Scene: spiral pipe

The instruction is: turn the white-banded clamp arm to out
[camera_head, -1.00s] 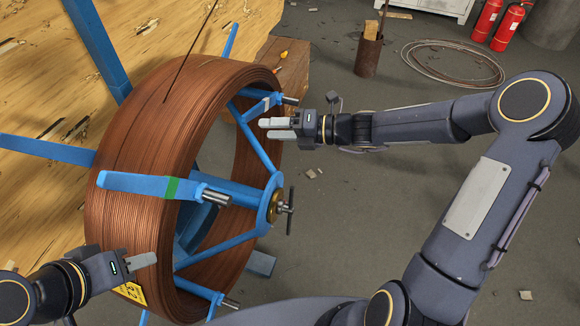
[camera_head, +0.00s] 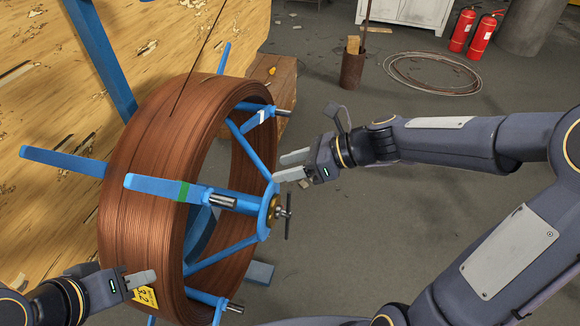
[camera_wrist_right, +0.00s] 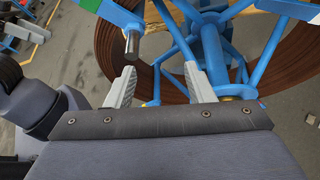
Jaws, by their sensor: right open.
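The white-banded clamp arm (camera_head: 256,121) is a short blue bar at the upper right of the copper coil (camera_head: 150,170). It slants down-left from a grey pin, within the coil's rim. Its blue end with the white band shows at the top right of the right wrist view (camera_wrist_right: 290,8). My right gripper (camera_head: 280,166) is open and empty, below and right of this arm, close to a blue spoke. Its two fingers stand apart in the wrist view (camera_wrist_right: 160,85). My left gripper (camera_head: 148,280) is by the coil's lower front; its finger gap is unclear.
A green-banded clamp arm (camera_head: 160,187) points left across the coil. The hub (camera_head: 271,213) carries a T-handle (camera_head: 288,214). Another pin (camera_head: 233,307) is low on the reel. The floor right of the reel is clear near my right gripper.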

